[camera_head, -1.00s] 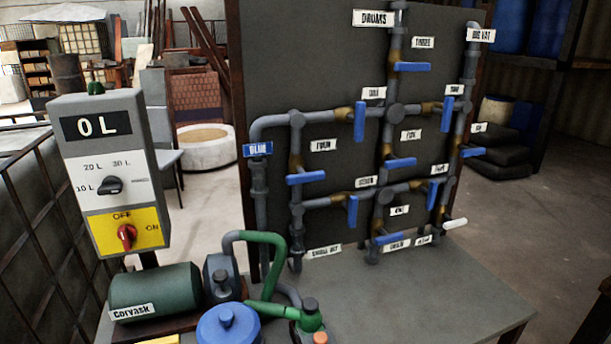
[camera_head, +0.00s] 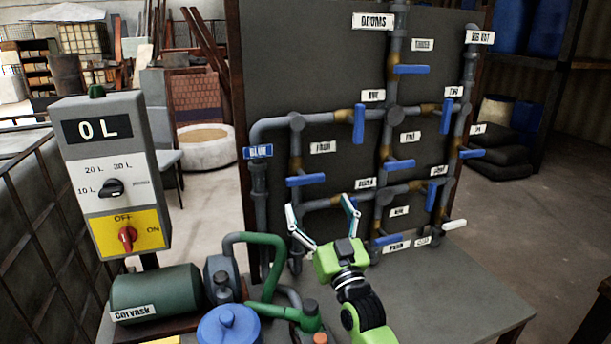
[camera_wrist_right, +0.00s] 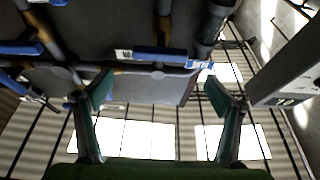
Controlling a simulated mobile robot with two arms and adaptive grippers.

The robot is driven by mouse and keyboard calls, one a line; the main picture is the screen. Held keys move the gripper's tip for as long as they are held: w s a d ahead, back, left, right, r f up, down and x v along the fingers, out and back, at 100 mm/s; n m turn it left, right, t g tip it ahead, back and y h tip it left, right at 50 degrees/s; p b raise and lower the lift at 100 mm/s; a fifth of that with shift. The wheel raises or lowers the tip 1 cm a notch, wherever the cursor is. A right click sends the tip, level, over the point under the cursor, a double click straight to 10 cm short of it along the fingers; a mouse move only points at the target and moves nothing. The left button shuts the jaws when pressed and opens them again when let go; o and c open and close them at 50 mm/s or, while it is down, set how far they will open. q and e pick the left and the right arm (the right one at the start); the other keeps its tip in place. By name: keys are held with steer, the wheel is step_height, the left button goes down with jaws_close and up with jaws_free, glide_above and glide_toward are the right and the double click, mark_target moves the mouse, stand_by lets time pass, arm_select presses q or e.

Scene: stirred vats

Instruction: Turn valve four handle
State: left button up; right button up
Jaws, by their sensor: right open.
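Valve four's handle appears to be the blue, roughly horizontal lever (camera_head: 306,180) at the left of the pipe panel; the label (camera_head: 323,147) above it is blurred. My right gripper (camera_head: 320,205) is open and empty, its fingers spread just below that lever in the head view. In the right wrist view, which looks turned upside down, my two green-tipped fingers (camera_wrist_right: 160,92) stand apart. A blue lever (camera_wrist_right: 165,53), likely the same one, lies beyond the gap between them, apart from the fingers. My left gripper is not in view.
Other blue levers sit close by, one upright (camera_head: 359,124) and one at centre (camera_head: 399,165). The control box (camera_head: 98,175) reads 0 L. A green motor (camera_head: 156,290), hoses and a blue lid (camera_head: 228,326) stand in front at left. The grey tabletop (camera_head: 440,290) at right is clear.

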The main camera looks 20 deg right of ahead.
mark_target(307, 180)
steer(key=p+x, duration=0.1)
steer(key=x, duration=0.8)
steer(key=shift+w+r, duration=0.1)
steer(key=shift+w, duration=0.3)
steer(key=c, duration=1.1)
